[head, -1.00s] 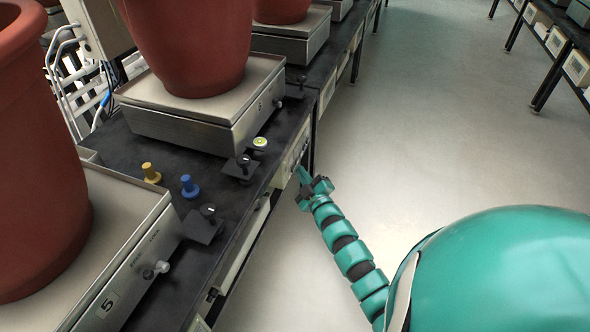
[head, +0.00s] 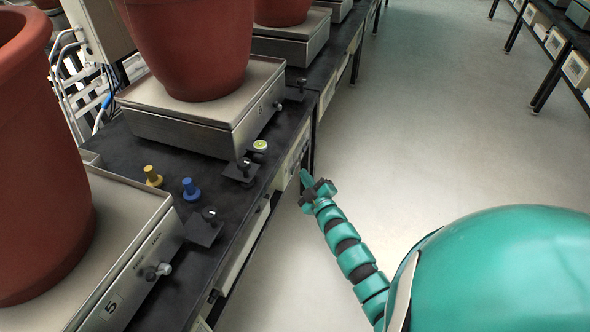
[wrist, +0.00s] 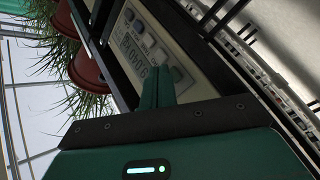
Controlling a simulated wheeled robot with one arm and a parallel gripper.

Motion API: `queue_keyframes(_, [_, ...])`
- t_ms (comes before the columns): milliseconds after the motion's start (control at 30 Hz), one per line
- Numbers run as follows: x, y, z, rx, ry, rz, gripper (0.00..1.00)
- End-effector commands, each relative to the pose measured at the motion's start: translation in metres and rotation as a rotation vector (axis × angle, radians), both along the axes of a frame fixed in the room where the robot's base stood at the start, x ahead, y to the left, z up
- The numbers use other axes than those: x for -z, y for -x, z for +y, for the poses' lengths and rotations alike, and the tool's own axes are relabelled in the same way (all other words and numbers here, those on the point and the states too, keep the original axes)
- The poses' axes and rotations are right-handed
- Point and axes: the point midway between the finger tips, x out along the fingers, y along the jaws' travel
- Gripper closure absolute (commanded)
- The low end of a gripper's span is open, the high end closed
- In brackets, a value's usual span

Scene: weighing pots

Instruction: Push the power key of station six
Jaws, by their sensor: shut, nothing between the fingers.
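The station six scale (head: 200,130) stands on the black bench with a terracotta pot (head: 195,45) on it. A pale control panel (head: 297,152) is set in the bench front beside that scale, partly hidden by my gripper. In the wrist view the panel (wrist: 180,52) shows a small display (wrist: 132,62) and several keys. The picture is too dim and small to tell which key is for power. My gripper (head: 306,179) is shut and empty, close to the panel. In the wrist view its fingertips (wrist: 157,82) overlap the panel's lower part; contact cannot be told.
The station five scale (head: 125,255) with a large pot stands nearer on the left. A yellow knob (head: 152,176), a blue knob (head: 190,189) and black switch boxes sit on the bench between. The aisle floor (head: 430,110) on the right is clear.

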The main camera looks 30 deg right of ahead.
Motion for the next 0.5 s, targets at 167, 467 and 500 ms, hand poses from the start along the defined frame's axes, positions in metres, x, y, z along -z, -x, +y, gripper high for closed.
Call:
queue_keyframes(167, [-0.0002,0.0016,-0.0012,-0.001,0.0,-0.001,1.0])
queue_keyframes(467, [-0.0018,0.0053,-0.0046,-0.001,0.0,-0.001,1.0])
queue_keyframes(500, [-0.0022,0.0073,-0.0064,0.0,0.0,0.0,1.0])
